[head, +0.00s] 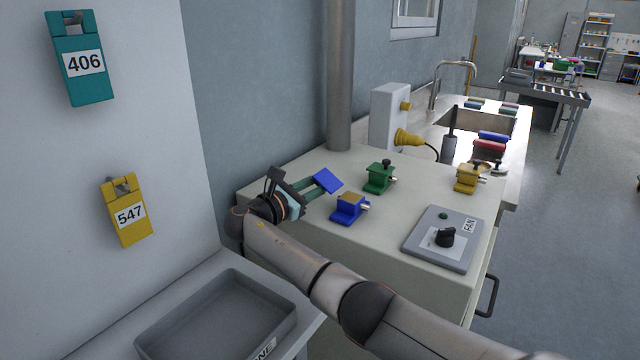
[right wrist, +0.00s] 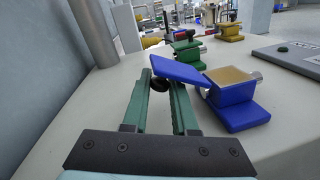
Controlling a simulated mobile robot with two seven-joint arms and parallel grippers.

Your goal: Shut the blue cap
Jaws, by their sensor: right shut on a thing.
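The blue cap (head: 328,181) is a flat blue plate standing open and tilted at the left of its blue body (head: 349,209), whose tan top is uncovered. In the right wrist view the cap (right wrist: 180,69) meets the upper left edge of the blue body (right wrist: 236,104). My right gripper (head: 316,185) is at the cap's outer side, with its green fingers (right wrist: 162,86) closed around a dark round knob at the cap. The fingertips are partly hidden behind the cap. My left gripper is not in view.
A green fitting (head: 379,178) and a yellow fitting (head: 468,178) stand farther back on the counter. A grey FAN panel (head: 444,238) lies at the right. A vertical pipe (head: 340,75) rises behind. A grey tray (head: 218,315) is at the front left.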

